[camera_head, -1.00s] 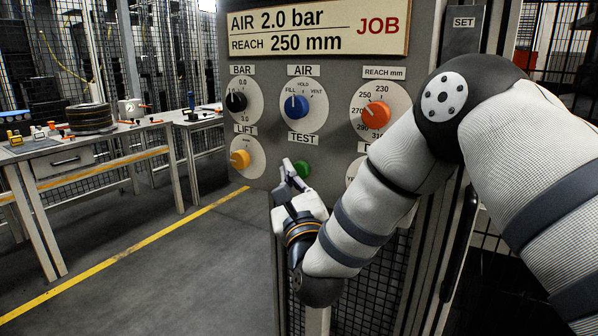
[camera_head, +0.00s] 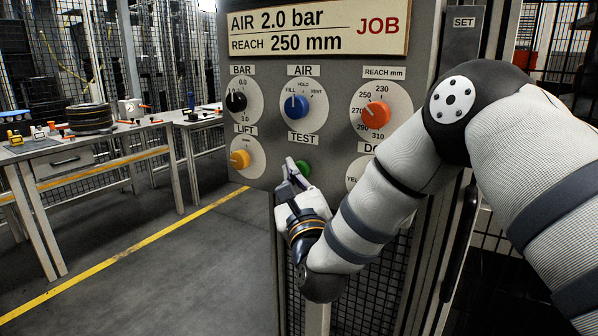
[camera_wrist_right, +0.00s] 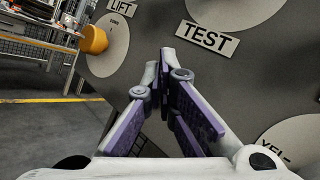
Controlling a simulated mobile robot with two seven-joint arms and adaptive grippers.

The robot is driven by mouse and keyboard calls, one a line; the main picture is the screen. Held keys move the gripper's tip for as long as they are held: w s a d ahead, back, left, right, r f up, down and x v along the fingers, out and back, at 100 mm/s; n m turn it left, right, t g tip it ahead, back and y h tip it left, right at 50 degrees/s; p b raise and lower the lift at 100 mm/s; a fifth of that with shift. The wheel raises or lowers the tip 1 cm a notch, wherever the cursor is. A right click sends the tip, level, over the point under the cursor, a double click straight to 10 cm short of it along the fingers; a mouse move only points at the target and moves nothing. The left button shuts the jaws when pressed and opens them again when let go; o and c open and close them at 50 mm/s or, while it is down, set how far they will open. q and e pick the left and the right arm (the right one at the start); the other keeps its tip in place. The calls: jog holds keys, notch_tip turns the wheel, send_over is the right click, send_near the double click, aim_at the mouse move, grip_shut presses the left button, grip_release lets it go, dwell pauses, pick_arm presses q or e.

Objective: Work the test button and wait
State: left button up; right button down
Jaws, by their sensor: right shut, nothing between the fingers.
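The green test button (camera_head: 304,168) sits under the TEST label (camera_head: 300,138) on the grey panel. My right gripper (camera_head: 291,164) is shut and empty, its fingertips just left of the button in the head view. I cannot tell whether they touch the button. In the right wrist view the closed fingertips (camera_wrist_right: 166,58) point at the panel just below and left of the TEST label (camera_wrist_right: 206,38); the button does not show there, likely hidden behind the fingers. My left gripper is not in view.
Around the button are the black BAR knob (camera_head: 236,102), blue AIR knob (camera_head: 297,107), orange REACH knob (camera_head: 376,114) and yellow LIFT knob (camera_head: 240,159). The job sign (camera_head: 318,30) reads 2.0 bar, 250 mm. A workbench (camera_head: 90,150) stands left; the floor between is clear.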

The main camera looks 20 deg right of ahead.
jog(key=shift+w+d, duration=0.3)
jog(key=shift+d, duration=0.15)
dwell(0.5)
jog(key=shift+a, duration=0.1)
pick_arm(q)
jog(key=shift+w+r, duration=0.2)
pick_arm(e)
jog(key=shift+s+a, duration=0.6)
jog(key=shift+a, duration=0.05)
pick_arm(q)
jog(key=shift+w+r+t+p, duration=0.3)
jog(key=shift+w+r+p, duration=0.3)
jog(key=shift+p, duration=0.05)
pick_arm(e)
jog(key=s+a, duration=0.1)
jog(key=a, duration=0.1)
jog(key=s+a, duration=0.2)
